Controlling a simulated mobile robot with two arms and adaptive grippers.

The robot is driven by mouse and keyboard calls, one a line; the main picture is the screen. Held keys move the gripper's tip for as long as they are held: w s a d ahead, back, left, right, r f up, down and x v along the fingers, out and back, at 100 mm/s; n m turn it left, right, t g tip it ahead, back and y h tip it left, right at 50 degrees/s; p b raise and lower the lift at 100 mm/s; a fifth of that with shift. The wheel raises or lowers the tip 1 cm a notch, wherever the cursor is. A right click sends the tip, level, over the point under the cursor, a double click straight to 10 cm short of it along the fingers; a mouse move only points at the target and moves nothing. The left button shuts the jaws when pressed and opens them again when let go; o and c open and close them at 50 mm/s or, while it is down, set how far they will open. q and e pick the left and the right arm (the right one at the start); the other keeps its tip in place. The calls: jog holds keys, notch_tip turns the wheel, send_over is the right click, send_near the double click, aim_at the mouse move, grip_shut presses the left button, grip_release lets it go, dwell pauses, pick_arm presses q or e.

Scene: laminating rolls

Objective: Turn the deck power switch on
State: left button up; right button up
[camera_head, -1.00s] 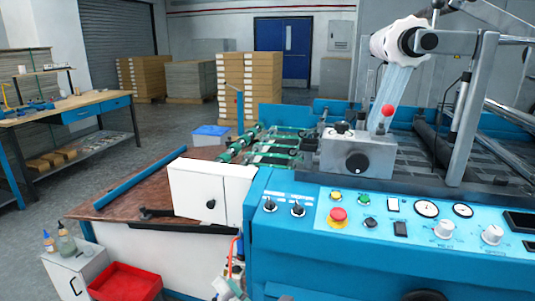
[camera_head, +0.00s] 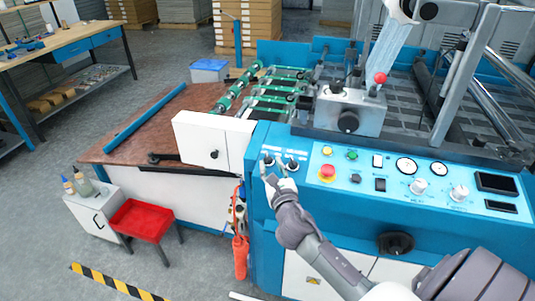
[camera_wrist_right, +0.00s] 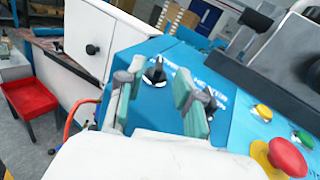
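Two black rotary switches sit at the left end of the blue control panel: the left switch (camera_head: 268,160) and the right switch (camera_head: 292,165). Their labels are too small to read surely, so I cannot tell which is the deck power switch. My right gripper (camera_head: 277,177) is at the panel's left end, just in front of these switches. In the right wrist view its two fingers are spread, and the left switch (camera_wrist_right: 156,72) shows between and beyond the fingertips. The right switch (camera_wrist_right: 210,98) is partly hidden behind the right finger. My left gripper is not in view.
A red emergency button (camera_head: 327,172), yellow button (camera_head: 327,151) and green button (camera_head: 352,155) lie right of the switches. A white box (camera_head: 210,140) stands close on the left. A red tray (camera_head: 142,219) and fire extinguisher (camera_head: 240,255) are below.

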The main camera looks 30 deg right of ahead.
aim_at(268, 157)
jog(key=x, duration=0.5)
grip_shut()
